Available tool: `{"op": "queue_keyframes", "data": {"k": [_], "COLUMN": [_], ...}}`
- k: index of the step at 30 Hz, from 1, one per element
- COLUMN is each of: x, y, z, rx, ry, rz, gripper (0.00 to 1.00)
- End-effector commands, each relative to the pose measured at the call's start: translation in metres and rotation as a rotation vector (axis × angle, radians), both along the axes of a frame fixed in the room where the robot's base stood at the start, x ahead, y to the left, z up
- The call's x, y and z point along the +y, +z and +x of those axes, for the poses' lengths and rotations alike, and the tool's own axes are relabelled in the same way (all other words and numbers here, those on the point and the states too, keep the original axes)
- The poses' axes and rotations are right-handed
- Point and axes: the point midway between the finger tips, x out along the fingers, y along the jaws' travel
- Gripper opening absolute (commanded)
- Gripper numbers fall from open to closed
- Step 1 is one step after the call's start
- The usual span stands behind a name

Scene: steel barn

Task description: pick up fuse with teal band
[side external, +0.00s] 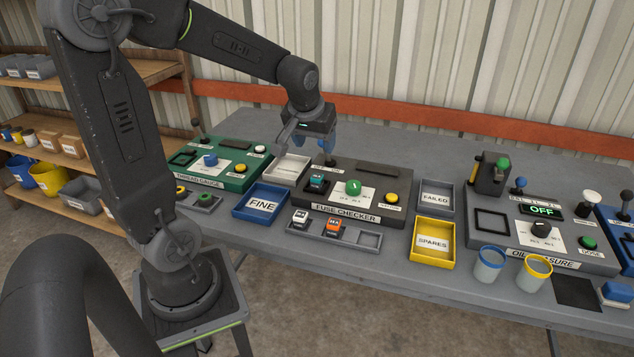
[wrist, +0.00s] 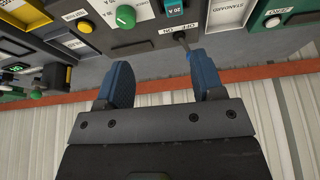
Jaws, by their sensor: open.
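The fuse with the teal band (side external: 317,182) sits in the left part of the dark fuse checker (side external: 340,212). It also shows at the top edge of the wrist view (wrist: 174,7), partly cut off. My gripper (side external: 314,148) hangs above the back edge of the checker, behind the fuse and apart from it. In the wrist view its two blue fingers (wrist: 162,68) are spread with nothing between them. The checker's switch lever (wrist: 182,40) stands close to the right fingertip there. A white fuse (side external: 300,217) and an orange fuse (side external: 333,227) sit in the grey rack (side external: 370,240) in front.
The checker carries a green knob (side external: 353,187) and a yellow button (side external: 391,199). The blue FINE tray (side external: 260,204) is on its left; the FAILED tray (side external: 437,197) and yellow SPARES tray (side external: 432,240) are on its right. The table behind the checker is clear.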

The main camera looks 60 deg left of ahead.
Motion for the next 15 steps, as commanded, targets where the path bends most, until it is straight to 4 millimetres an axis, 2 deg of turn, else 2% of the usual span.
{"op": "queue_keyframes", "data": {"k": [1,3,8,15], "x": [0.011,0.020,0.028,0.039], "y": [-0.006,-0.010,-0.026,-0.069], "z": [0.002,0.004,0.009,0.020], "rx": [0.005,0.006,0.010,0.011], "ry": [0.034,0.058,0.070,0.067], "rz": [-0.005,-0.005,-0.007,-0.008], "gripper": [0.62,0.62,0.62,0.62]}}
